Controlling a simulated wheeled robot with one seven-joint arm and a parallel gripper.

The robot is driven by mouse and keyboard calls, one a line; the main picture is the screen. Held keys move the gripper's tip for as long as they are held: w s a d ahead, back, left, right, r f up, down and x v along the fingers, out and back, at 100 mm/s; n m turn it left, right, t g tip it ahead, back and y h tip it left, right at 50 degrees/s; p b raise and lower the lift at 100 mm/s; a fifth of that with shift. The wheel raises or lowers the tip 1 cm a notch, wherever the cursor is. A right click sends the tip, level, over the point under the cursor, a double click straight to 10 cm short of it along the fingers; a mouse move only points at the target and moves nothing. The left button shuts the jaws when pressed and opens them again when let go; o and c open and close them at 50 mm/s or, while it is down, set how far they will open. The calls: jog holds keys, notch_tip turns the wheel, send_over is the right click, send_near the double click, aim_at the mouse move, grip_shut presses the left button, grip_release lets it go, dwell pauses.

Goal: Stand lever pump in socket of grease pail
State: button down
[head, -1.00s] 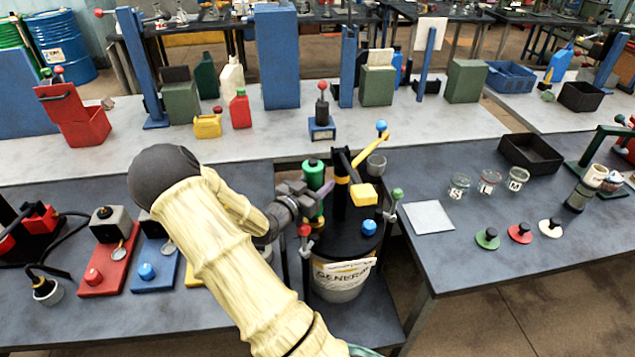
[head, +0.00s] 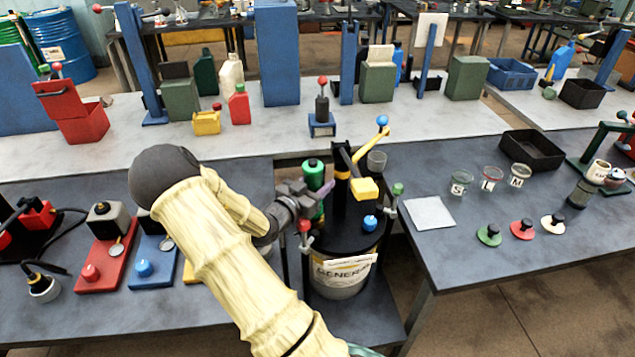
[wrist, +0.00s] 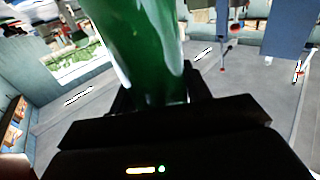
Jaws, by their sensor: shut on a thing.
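The lever pump (head: 342,200) has a black column, a yellow band, a yellow lever with a blue ball, and a yellow block on its right. It looks upright over the black lid of the grease pail (head: 341,276). Whether its foot is in the socket is hidden. My gripper (head: 312,203) is at the pump's left and shut on a green cylinder (head: 313,175) with a dark top. In the wrist view the shiny green cylinder (wrist: 145,50) rises from between my jaws. I cannot tell whether it is joined to the pump.
A blue knob (head: 370,223) and clamps with red (head: 303,226) and green (head: 397,189) knobs surround the lid. A grey cup (head: 376,161) stands behind. Benches flank the pail; the right one holds a white plate (head: 429,214), jars and coloured discs.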

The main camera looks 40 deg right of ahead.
aim_at(318, 162)
jog(key=shift+f, duration=0.2)
jog(key=c, duration=0.6)
grip_release()
notch_tip(318, 162, up, 10)
jog(key=shift+r, duration=0.1)
dwell(0.7)
